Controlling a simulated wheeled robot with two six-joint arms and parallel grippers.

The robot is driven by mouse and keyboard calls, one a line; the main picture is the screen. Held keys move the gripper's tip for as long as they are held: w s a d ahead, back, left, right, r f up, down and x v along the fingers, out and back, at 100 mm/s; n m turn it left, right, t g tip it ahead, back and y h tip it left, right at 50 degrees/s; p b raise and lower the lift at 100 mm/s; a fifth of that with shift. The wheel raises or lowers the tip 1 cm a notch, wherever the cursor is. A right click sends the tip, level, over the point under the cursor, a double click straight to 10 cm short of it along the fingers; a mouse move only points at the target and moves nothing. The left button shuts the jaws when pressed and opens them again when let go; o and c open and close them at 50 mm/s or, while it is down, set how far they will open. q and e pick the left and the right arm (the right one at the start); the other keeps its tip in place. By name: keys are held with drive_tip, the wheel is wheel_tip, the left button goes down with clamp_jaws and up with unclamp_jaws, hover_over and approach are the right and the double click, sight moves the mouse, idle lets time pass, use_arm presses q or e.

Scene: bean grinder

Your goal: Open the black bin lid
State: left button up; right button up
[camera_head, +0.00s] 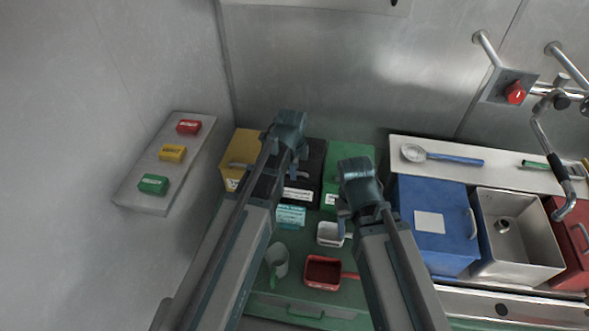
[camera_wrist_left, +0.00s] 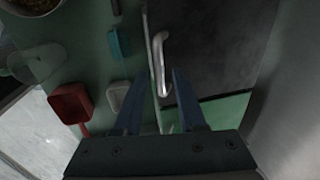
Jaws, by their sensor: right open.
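The black bin (camera_head: 315,160) stands at the back of the green counter, between the yellow bin and the green bin. Its dark lid (camera_wrist_left: 220,50) appears closed. A metal bar handle (camera_wrist_left: 158,55) shows near the lid's edge in the left wrist view. My left gripper (camera_head: 296,168) is over the black bin and hides part of it. In the left wrist view its fingers (camera_wrist_left: 157,88) are open, with the handle's near end in the gap between them in the picture. Contact cannot be told. My right gripper (camera_head: 346,212) is open and empty, over the counter near the white scoop.
A yellow bin (camera_head: 240,155) is left of the black bin and a green bin (camera_head: 350,153) right. A blue bin (camera_head: 430,240) stands further right.

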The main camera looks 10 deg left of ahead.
use_arm(q)
clamp_jaws()
idle(1.2)
